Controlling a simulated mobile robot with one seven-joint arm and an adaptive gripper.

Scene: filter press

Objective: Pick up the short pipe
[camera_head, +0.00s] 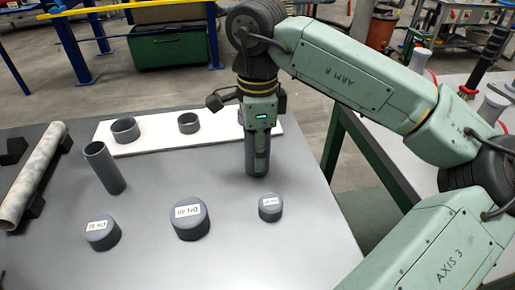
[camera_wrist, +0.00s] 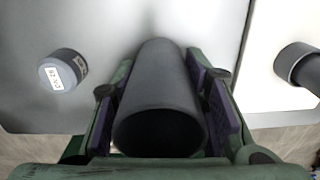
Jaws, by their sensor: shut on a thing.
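My gripper (camera_head: 258,138) points down over the right part of the grey table and is shut on a dark grey pipe. The pipe (camera_head: 257,165) is upright, its lower end at or just above the tabletop; I cannot tell if it touches. In the wrist view the pipe (camera_wrist: 160,95) lies between both jaw pads, its open end facing the camera. A second grey pipe (camera_head: 105,168) stands tilted at the left of the table, apart from my gripper.
Labelled caps (camera_head: 102,233), (camera_head: 190,220) and (camera_head: 270,207) sit along the front. A white board (camera_head: 155,132) at the back bears two grey rings (camera_head: 125,131) and (camera_head: 189,123). A long mottled pipe (camera_head: 36,175) lies on dark supports at the left edge.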

